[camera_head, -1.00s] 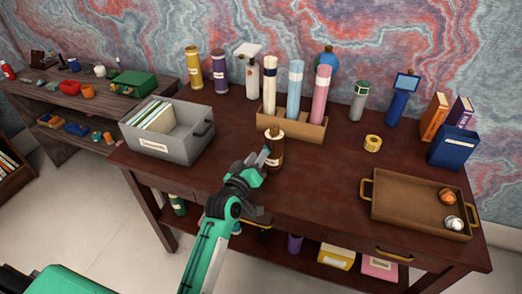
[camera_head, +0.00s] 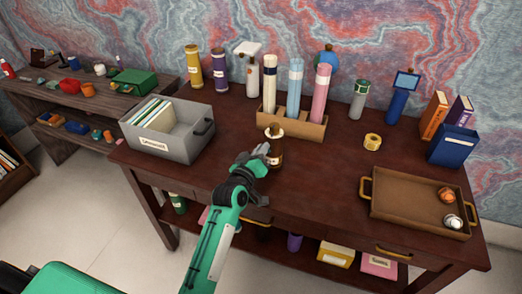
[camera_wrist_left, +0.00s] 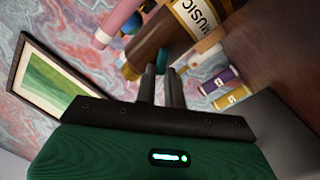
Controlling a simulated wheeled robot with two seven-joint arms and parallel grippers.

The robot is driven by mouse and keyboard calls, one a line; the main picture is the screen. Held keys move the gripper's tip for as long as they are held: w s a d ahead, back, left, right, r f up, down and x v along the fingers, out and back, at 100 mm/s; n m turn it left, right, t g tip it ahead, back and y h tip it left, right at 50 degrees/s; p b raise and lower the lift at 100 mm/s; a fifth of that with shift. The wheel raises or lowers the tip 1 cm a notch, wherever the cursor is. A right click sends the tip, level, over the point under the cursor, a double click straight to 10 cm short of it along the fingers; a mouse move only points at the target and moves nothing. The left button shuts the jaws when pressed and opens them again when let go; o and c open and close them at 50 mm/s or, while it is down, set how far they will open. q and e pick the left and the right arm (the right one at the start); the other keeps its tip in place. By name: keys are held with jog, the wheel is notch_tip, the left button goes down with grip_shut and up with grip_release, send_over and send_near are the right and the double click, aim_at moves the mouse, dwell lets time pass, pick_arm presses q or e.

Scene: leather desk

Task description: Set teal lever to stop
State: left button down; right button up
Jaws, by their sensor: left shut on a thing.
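A brown cylinder (camera_head: 275,147) with a pale label stands on the dark red desk (camera_head: 320,170), in front of the holder with the rolls. In the left wrist view this brown cylinder (camera_wrist_left: 150,42) appears large and tilted, with a label reading "MUSIC". A small teal lever (camera_wrist_left: 166,57) shows beside it, between my fingertips. My left gripper (camera_head: 263,153) reaches the cylinder's near left side. In the left wrist view my left gripper (camera_wrist_left: 162,72) is shut on the teal lever. The fingers partly hide the lever. No stop mark is readable. My right gripper is not in view.
A brown holder (camera_head: 313,130) with upright rolls stands behind the cylinder. A grey file bin (camera_head: 180,152) is to the left. A brown tray (camera_head: 400,205) with two balls and a yellow tape roll (camera_head: 372,142) are to the right. The desk between cylinder and tray is clear.

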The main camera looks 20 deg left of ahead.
pick_arm(q)
jog(key=shift+s+d+r+m+p, duration=0.1)
jog(key=shift+d+m+p, duration=0.15)
jog(key=shift+m+p, duration=0.75)
jog(key=shift+w+d+r+m+p, duration=0.1)
jog(key=shift+d+m+p, duration=0.35)
jog(key=shift+m, duration=0.95)
jog(key=shift+s+d+r+m+p, duration=0.1)
jog(key=shift+m+p, duration=0.75)
jog(key=shift+m, duration=0.35)
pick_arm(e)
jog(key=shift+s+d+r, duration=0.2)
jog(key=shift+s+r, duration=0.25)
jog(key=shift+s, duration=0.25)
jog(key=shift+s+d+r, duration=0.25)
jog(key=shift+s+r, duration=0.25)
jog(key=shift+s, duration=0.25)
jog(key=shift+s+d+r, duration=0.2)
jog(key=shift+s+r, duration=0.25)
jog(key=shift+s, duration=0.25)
pick_arm(q)
jog(key=shift+f, duration=0.1)
jog(key=c, duration=1.5)
grip_release()
